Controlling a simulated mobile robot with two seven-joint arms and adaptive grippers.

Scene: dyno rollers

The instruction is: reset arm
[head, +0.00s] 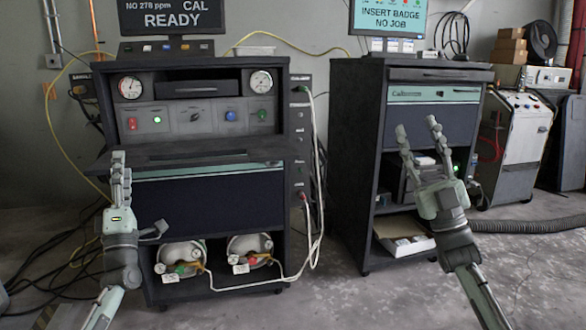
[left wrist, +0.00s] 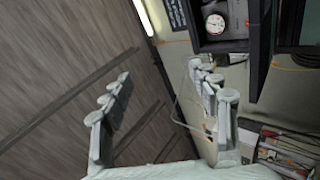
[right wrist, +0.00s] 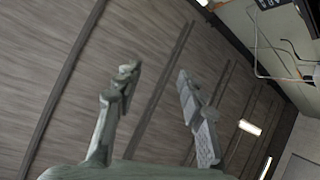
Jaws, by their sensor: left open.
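My left gripper (head: 119,160) is raised in front of the left edge of the left console, seen edge-on in the head view. In the left wrist view its two fingers (left wrist: 166,82) stand apart with nothing between them. My right gripper (head: 417,130) points up in front of the right cabinet, fingers spread and empty. In the right wrist view its fingers (right wrist: 155,75) are also apart with nothing between them. Neither gripper holds anything.
The left console (head: 210,165) has gauges, buttons and a monitor (head: 170,18) reading READY. The right cabinet (head: 350,150) carries a monitor (head: 388,16) reading INSERT BADGE. A white cart (head: 517,150) and a grey hose (head: 530,225) are at right. Cables lie on the floor at left.

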